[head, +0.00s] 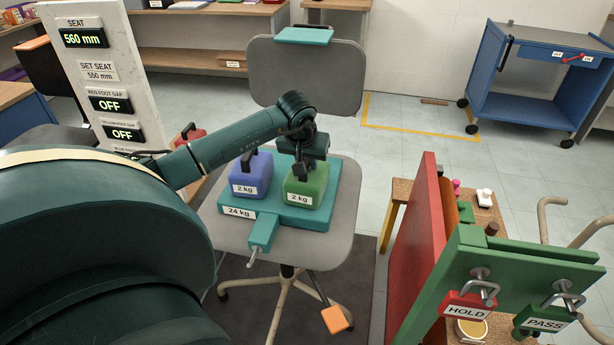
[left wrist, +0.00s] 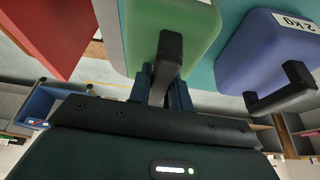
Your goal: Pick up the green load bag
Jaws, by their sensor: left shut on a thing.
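The green load bag (head: 307,187), marked 2 kg, sits on the teal 24 kg block (head: 285,212) on the chair seat. My left gripper (head: 302,170) is above it, shut on its dark handle. In the left wrist view the handle of the green load bag (left wrist: 190,30) is between the fingers of my left gripper (left wrist: 163,85). I cannot tell whether the bag has left the block. My right gripper is not in view.
A blue-purple 2 kg bag (head: 251,177) stands close on the left of the green one. The grey chair backrest (head: 305,78) rises behind. A red panel (head: 418,250) and a green rail with HOLD (head: 466,310) and PASS tags stand at right. A blue cart (head: 540,70) is farther back.

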